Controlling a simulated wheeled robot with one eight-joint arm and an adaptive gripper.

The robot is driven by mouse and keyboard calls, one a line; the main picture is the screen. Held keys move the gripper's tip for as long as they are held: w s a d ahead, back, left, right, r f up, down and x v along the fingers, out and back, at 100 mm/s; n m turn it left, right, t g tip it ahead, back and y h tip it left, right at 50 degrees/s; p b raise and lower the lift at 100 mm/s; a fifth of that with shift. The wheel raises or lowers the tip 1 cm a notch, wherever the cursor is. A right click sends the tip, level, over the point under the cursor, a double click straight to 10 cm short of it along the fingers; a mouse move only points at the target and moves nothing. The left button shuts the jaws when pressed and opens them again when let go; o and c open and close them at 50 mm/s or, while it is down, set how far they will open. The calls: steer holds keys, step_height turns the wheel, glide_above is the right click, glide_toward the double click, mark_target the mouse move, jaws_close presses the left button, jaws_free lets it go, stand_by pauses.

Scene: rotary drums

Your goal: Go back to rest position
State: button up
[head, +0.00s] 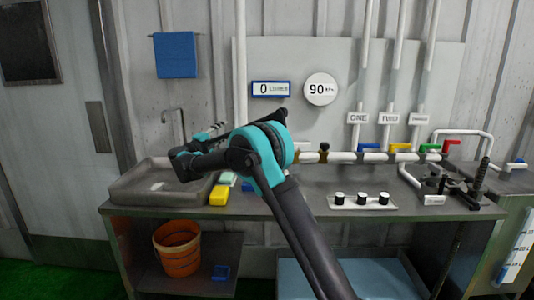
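My arm rises from the bottom of the head view to a teal joint (265,155) in the middle, in front of the bench. From there dark links reach left and back toward the sink. The far end of the arm is small and overlapped by its own links above the sink's right side. I cannot make out the gripper's fingers or whether they hold anything.
A metal bench (320,209) carries a sink (150,188) at left, a yellow sponge (219,195), several black knobs on a white strip (350,203), and coloured-handled pipe valves (400,147). An orange bucket (177,250) stands on the lower shelf. Green floor shows at lower left.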

steer(key=s+d+r+n+t+y, duration=0.1)
steer(key=d+r+n+t+y, duration=0.15)
steer(key=d+n+y, duration=0.4)
steer(key=s+d+r+n+t+y, duration=0.1)
steer(key=s+d+r+n+y, duration=0.15)
steer(key=n+y, duration=0.55)
steer(key=s+d+f+n+g, duration=0.3)
steer(key=s+d+f, duration=0.2)
steer(key=s+f, duration=0.2)
steer(key=s+d+f+n+g, duration=0.3)
steer(key=s+d+f, duration=0.2)
steer(key=s+f, duration=0.2)
steer(key=s+d+f+n+g, duration=0.3)
steer(key=s+d+f+g, duration=0.1)
steer(key=s+f, duration=0.3)
steer(key=shift+s+d+y, duration=0.35)
steer(key=shift+s+d, duration=0.35)
steer(key=shift+d, duration=0.15)
steer(key=s+d+f+g+h, duration=0.1)
steer(key=s+d+f, duration=0.3)
steer(key=s, duration=0.4)
steer(key=s+d+f+g+h, duration=0.2)
steer(key=s+d+f, duration=0.3)
steer(key=s, duration=0.3)
steer(key=s+d+f+g+h, duration=0.1)
steer(key=s+d+f+g, duration=0.2)
steer(key=s+f, duration=0.4)
steer(key=shift+s+d, duration=0.7)
steer(key=shift+s, duration=0.05)
steer(key=shift+g, duration=0.25)
